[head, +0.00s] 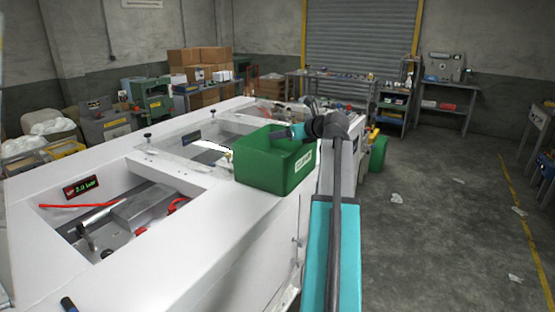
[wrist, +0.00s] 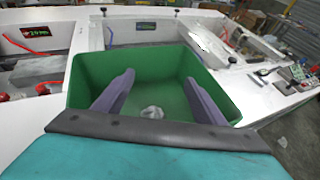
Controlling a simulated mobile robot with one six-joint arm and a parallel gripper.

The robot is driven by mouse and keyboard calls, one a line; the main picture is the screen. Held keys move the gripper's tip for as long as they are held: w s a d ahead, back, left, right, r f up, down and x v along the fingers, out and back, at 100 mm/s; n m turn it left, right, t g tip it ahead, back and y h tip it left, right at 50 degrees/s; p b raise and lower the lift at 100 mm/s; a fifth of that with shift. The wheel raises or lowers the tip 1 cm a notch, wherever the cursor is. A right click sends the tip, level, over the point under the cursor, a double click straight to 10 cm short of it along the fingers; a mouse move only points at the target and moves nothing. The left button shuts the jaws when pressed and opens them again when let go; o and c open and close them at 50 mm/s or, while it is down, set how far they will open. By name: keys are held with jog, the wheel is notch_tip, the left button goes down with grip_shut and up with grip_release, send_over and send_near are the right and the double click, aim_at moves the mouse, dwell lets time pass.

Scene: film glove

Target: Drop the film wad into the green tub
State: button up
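The green tub (head: 268,175) stands on the white machine top near its right edge in the head view. It also fills the middle of the wrist view (wrist: 85,82), seen from above. The film wad (wrist: 152,112) is a small, pale, clear clump inside the tub, seen between my fingers and touching neither. It looks to be at the tub's floor, though its exact height is hard to tell. My gripper (wrist: 155,88) is open, with its two grey-purple fingers wide apart over the tub. In the head view the tub's walls hide the wad.
The white machine (head: 215,215) has a sunken bay with a red-lit display (head: 81,187) left of the tub. Small black knobs stand up from its top. Open concrete floor (head: 440,220) with a few pale scraps lies to the right.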

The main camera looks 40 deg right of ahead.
jog(key=shift+s, duration=0.15)
jog(key=b+v, duration=0.4)
jog(key=v, duration=0.9)
jog(key=shift+s+r, duration=0.15)
jog(key=shift+s, duration=0.1)
jog(key=shift+s, duration=0.1)
dwell(0.7)
